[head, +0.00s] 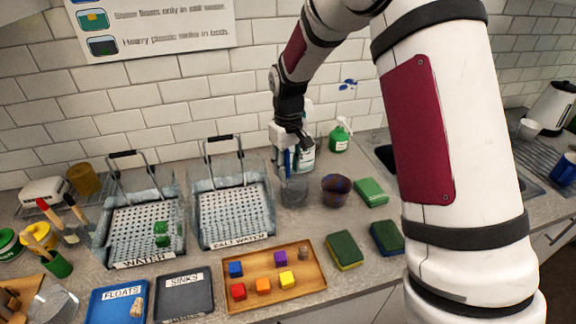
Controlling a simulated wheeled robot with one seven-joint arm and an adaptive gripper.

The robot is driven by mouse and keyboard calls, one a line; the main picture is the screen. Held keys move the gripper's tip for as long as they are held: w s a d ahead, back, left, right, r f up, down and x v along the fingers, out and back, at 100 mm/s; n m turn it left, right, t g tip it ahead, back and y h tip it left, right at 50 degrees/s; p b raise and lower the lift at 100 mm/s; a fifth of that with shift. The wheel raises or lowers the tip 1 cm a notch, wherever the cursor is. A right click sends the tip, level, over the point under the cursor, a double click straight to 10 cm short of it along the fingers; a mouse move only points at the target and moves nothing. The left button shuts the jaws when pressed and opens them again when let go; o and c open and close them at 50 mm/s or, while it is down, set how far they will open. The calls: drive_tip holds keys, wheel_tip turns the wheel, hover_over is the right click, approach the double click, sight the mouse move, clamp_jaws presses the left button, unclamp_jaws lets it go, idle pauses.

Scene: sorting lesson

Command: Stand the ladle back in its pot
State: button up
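My gripper (292,138) is at the back of the counter, pointing down, in front of a white bottle. A thin blue upright shape (287,161), perhaps the ladle's handle, shows directly below its fingers. Whether the fingers are closed on it is too small to tell. Right below stands a clear greyish pot (294,191), and the blue shape's lower end is at or inside its mouth. The ladle's bowl cannot be made out.
A dark reddish-brown pot (335,190) stands close on the right. The white bottle (307,157) and a green spray bottle (340,136) are behind. The salt water tank (236,240) is on the left. A wooden tray (310,288) with coloured cubes and several sponges are in front.

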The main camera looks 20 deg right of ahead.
wheel_tip(320, 180, up, 11)
drive_tip(key=shift+r+b, duration=0.1)
drive_tip(key=shift+b, duration=1.1)
drive_tip(key=shift+s+r, duration=0.1)
drive_tip(key=shift+r, duration=0.55)
drive_tip(key=s+d+r+m+t, duration=0.25)
drive_tip(key=s+r, duration=0.65)
drive_tip(key=s, duration=0.5)
drive_tip(key=s+m+t, duration=0.1)
drive_tip(key=s+t, duration=0.2)
drive_tip(key=s, duration=1)
drive_tip(key=shift+s+f, duration=0.15)
drive_tip(key=shift+f, duration=0.3)
